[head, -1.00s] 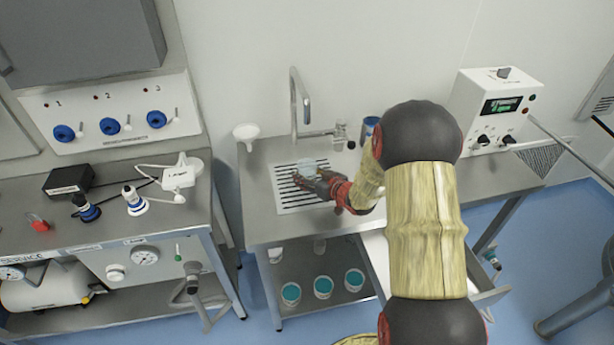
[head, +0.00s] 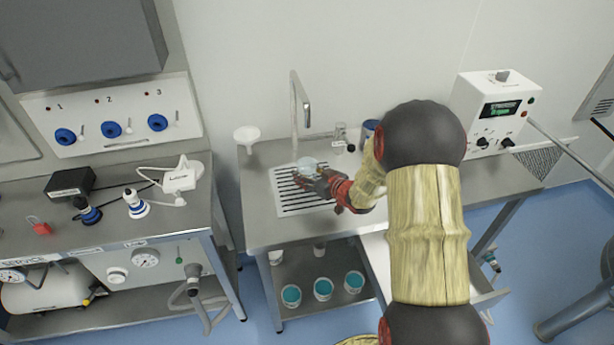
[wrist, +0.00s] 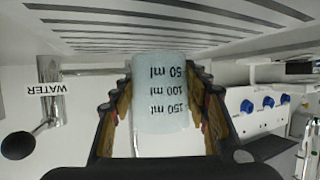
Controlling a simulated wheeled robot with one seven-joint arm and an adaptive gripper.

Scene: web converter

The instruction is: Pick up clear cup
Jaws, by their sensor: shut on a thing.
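The clear cup (wrist: 160,95) is see-through and carries black marks of 50, 100 and 150 ml. In the wrist view it sits between the two fingers of my gripper (wrist: 160,112), which are shut on it from both sides. In the head view the cup (head: 307,165) shows as a pale round shape over the slotted drain grate, at the tip of my gripper (head: 312,178). My gripper partly hides it there. I cannot tell how far it is above the grate.
The slotted grate (head: 290,203) lies in the metal counter. Several teal-filled cups (head: 323,288) stand on the shelf below.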

